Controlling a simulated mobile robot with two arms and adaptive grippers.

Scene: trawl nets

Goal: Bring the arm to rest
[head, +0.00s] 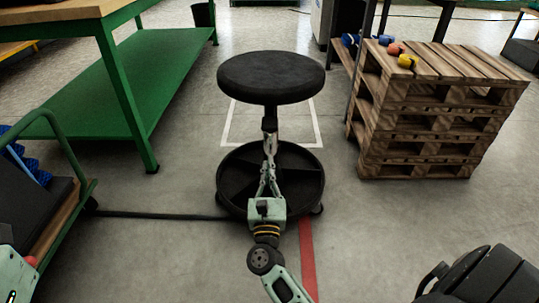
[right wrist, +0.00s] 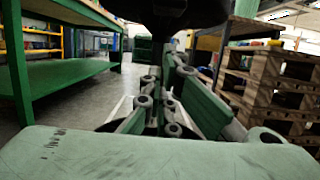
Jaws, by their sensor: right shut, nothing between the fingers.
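My right gripper (head: 270,142) is in the middle of the head view, with its arm coming up from the bottom edge. It is shut with nothing between its fingers. In the head view it overlaps the column and base of a black round stool (head: 271,76). In the right wrist view the gripper's linkages (right wrist: 160,92) point ahead. The dark stool seat (right wrist: 172,12) is above them, and the fingertips are hard to make out against the dark stool. My left gripper is not in view.
A green-framed workbench (head: 140,95) stands on the left, with a green trolley (head: 72,215) nearer. Stacked wooden pallets (head: 430,120) stand on the right, with small coloured objects (head: 396,48) on top. Grey floor (head: 385,215) is clear between the stool and the pallets.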

